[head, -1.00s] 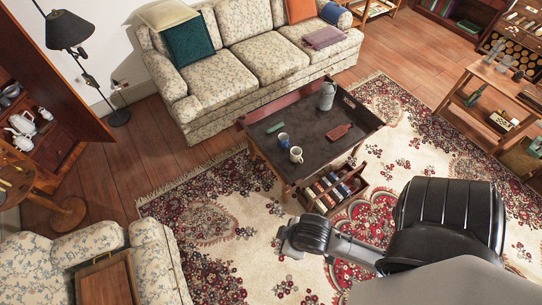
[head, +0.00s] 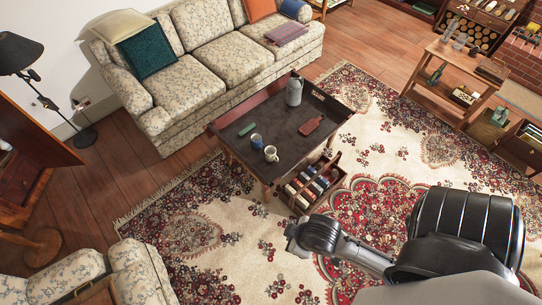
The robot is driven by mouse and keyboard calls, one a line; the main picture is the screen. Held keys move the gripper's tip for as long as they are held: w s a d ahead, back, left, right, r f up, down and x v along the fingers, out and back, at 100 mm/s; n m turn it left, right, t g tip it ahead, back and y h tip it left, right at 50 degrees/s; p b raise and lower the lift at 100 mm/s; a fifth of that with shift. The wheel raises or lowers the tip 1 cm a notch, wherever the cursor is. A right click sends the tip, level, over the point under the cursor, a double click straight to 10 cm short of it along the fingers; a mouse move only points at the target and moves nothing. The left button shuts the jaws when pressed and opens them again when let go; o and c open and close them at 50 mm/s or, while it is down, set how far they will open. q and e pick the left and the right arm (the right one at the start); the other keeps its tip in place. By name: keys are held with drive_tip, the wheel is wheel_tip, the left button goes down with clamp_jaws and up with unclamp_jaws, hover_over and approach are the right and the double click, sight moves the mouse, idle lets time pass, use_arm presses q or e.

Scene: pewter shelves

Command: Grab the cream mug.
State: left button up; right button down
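The cream mug (head: 271,154) stands upright on the dark top of the low coffee table (head: 228,134), near its front edge. A blue mug (head: 256,141) stands just behind it to the left. My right arm comes in from the lower right and ends over the rug, in front of the table and well apart from the mug. My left arm and gripper are out of the picture.
A grey jug (head: 294,90), a red bottle-shaped item (head: 311,126) and a small green item (head: 246,129) share the tabletop. A rack of books (head: 313,185) stands by the table's front. A floral sofa (head: 205,65) is behind. The rug (head: 195,235) is open in front.

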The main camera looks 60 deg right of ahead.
idle(0.3)
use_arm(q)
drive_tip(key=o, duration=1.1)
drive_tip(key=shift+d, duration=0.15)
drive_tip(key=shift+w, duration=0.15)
